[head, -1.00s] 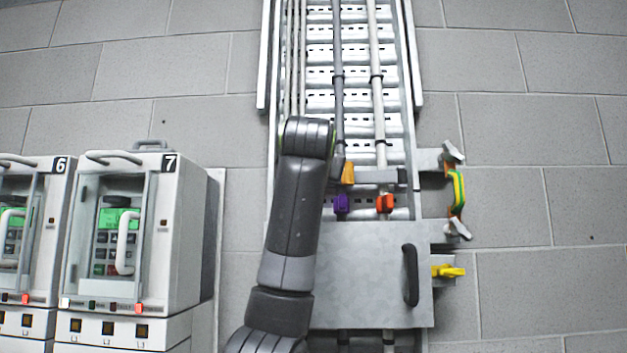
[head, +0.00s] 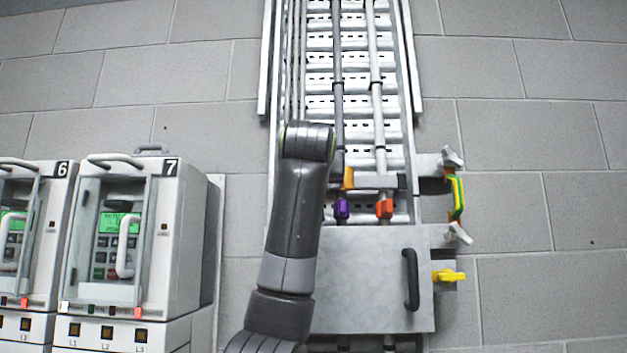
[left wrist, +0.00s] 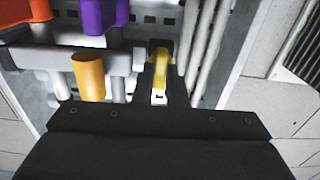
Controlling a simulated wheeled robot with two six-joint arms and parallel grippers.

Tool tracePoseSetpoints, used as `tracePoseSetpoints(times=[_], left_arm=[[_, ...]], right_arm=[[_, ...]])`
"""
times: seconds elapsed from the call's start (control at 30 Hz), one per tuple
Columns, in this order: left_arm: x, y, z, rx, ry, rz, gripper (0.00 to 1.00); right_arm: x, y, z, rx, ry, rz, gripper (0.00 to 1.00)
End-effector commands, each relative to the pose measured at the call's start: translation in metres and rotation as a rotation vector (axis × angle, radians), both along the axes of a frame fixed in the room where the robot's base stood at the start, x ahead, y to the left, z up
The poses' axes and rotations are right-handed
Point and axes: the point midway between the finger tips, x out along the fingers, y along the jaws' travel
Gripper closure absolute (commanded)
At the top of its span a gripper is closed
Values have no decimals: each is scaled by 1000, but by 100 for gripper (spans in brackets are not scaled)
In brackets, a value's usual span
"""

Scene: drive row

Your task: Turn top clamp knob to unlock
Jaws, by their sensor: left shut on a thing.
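In the left wrist view my left gripper (left wrist: 160,80) is shut on a yellow piece (left wrist: 161,56) at the end of a grey clamp bar (left wrist: 52,58). I take this piece for the clamp knob; its turn angle is hard to tell. An orange knob (left wrist: 88,77) stands on the bar beside the gripper, apart from it. In the head view the orange knob (head: 348,178) and the bar (head: 376,181) show across the cables. My left forearm (head: 297,215) hides the gripper and the yellow piece there. My right gripper is in neither view.
Purple (head: 341,208) and red (head: 384,207) plugs sit below the bar. A metal box (head: 375,250) with a black handle (head: 410,280) is under them. Pale wing knobs (head: 453,157), a green-yellow strap (head: 457,198) and a yellow handle (head: 449,276) are at right. Cabinets (head: 185,240) stand left.

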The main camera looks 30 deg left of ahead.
Motion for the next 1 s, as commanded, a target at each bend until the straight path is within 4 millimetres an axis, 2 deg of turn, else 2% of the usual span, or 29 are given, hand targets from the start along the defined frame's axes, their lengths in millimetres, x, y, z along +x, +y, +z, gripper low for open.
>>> tracePoseSetpoints(times=[0.07, 0.1, 0.27, 0.53, 0.67, 0.77, 1.0], left_arm=[[1, 0, -2, -4, 6, 0, 100], [1, 0, -2, -4, 6, 0, 86], [1, 0, -2, -3, 4, 0, 66], [0, 0, -1, 0, 2, 0, 66], [-8, -6, -2, 1, 0, -2, 66], [-21, -14, -4, 1, -2, -4, 66], [-71, -45, -5, 0, -4, -4, 66]], right_arm=[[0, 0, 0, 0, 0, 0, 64], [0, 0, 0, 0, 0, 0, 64], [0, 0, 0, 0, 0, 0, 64], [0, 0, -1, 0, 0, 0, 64], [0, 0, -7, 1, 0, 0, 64], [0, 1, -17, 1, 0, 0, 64], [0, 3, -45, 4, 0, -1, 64]])
